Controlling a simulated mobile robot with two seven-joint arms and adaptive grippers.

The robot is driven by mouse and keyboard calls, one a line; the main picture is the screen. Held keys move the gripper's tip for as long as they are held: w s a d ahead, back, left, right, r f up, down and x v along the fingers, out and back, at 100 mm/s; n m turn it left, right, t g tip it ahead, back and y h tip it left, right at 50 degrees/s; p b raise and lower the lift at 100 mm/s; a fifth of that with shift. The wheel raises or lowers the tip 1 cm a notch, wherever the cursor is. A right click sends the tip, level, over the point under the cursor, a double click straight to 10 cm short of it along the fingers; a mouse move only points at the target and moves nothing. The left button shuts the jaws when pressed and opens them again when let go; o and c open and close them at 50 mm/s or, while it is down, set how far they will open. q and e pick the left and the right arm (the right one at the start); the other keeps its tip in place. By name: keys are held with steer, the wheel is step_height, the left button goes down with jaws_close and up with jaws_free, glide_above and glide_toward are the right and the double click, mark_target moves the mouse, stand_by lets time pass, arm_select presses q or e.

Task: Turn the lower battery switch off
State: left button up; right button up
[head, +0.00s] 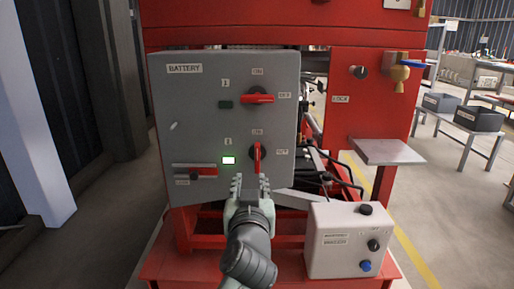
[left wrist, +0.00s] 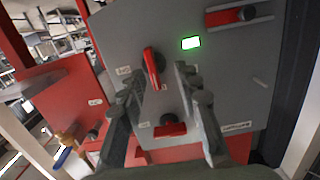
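The grey battery panel (head: 190,120) faces me on the red machine. Its lower switch (head: 257,152) has a red handle standing upright, pointing at the upper label of its pair. A green light (head: 229,160) beside it is lit. The upper switch (head: 257,98) has its red handle lying sideways. My left gripper (head: 250,183) is just below the lower switch, fingers toward the panel. In the left wrist view, which is upside down, its fingers (left wrist: 160,72) are apart, with the lower switch handle (left wrist: 151,68) appearing between their tips. I cannot tell whether they touch. My right gripper is not in view.
A red lever (head: 203,170) sits at the panel's lower left. A white box with knobs (head: 345,240) stands right of my left arm. A metal shelf (head: 388,151) and a brass valve (head: 400,76) stick out at the right. Floor is open at the left.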

mark_target(258, 154)
arm_select(q)
steer(key=shift+t, duration=0.4)
steer(key=w+r, duration=0.1)
steer(key=w, duration=0.1)
steer(key=w+d+r, duration=0.1)
steer(key=w, duration=0.1)
steer(key=w+r, duration=0.1)
steer(key=w, duration=0.1)
steer(key=shift+w+d+r+p, duration=0.15)
steer(key=shift+w+d+p, duration=0.15)
steer(key=shift+w+p, duration=0.1)
steer(key=shift+w, duration=0.7)
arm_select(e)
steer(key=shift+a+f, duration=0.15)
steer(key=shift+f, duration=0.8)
arm_select(q)
steer(key=c, duration=0.7)
jaws_close()
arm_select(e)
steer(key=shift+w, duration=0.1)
